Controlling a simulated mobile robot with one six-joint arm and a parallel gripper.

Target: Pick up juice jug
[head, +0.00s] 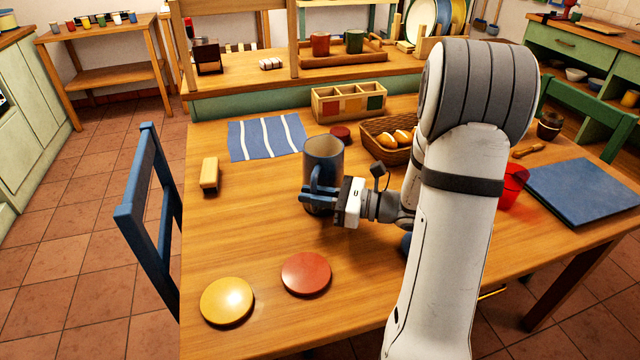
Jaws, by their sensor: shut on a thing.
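The juice jug (323,153) is a tall blue-grey vessel with a pale inside, upright over the middle of the wooden table. My gripper (318,191) is at the jug's near side, with its blue fingers shut on the jug around its lower front. The fingers and the gripper body hide part of the jug's lower half. I cannot tell whether the jug's base touches the table.
A yellow disc (227,301) and a red disc (306,273) lie at the table's front. A striped blue cloth (265,138), a divided wooden box (348,103) and a bread basket (377,133) are behind. A red cup (513,184) and blue board (585,190) are right.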

